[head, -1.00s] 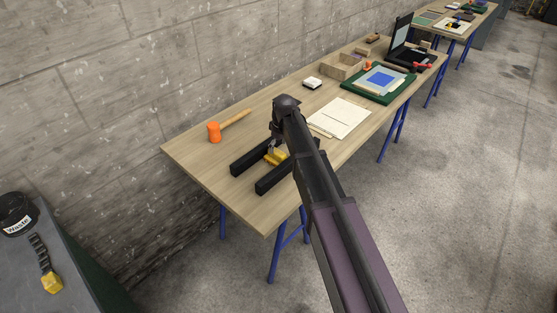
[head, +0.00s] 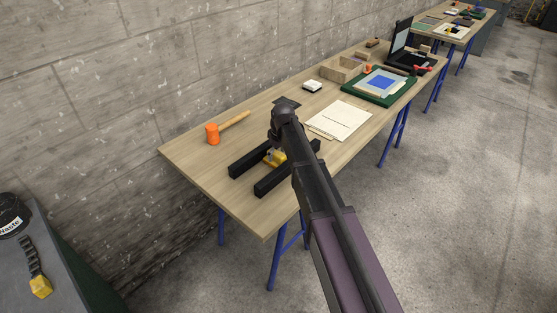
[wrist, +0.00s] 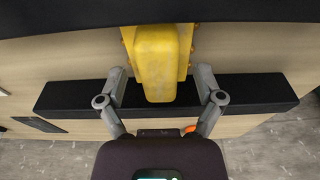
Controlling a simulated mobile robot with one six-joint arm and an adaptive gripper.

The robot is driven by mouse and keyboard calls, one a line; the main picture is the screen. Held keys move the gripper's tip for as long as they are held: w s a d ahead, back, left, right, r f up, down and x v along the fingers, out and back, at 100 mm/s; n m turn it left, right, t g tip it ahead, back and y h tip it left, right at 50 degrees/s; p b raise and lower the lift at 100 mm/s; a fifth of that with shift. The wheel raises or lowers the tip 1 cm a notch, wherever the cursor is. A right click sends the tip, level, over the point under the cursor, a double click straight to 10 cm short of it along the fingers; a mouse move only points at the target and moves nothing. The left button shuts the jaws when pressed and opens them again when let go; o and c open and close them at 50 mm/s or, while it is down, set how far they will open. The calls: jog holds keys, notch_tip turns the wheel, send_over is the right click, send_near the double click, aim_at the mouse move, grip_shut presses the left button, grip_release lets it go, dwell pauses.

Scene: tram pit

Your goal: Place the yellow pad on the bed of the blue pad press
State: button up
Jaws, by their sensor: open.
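A yellow block, seemingly the yellow pad (wrist: 160,50), lies between two black bars (head: 250,158) on the near end of the wooden table. In the wrist view it has a rounded front end and small tabs along its sides. My gripper (wrist: 161,74) is open, with one grey finger on each side of the block's near end and a gap on both sides. In the head view my arm partly hides the yellow pad (head: 277,157) and most of the gripper. I cannot make out a blue pad press in these views.
An orange mallet (head: 213,134) lies left on the table. White sheets (head: 340,118), a green mat (head: 377,93) with a blue square, and a wooden box (head: 343,70) are farther back. A grey bench at lower left holds another yellow block (head: 41,286). A concrete wall runs behind.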

aim_at(277, 153)
grip_shut()
jog(key=shift+r, duration=0.1)
dwell(0.4)
notch_tip(277, 153, up, 10)
jog(key=p, duration=1)
dwell(0.6)
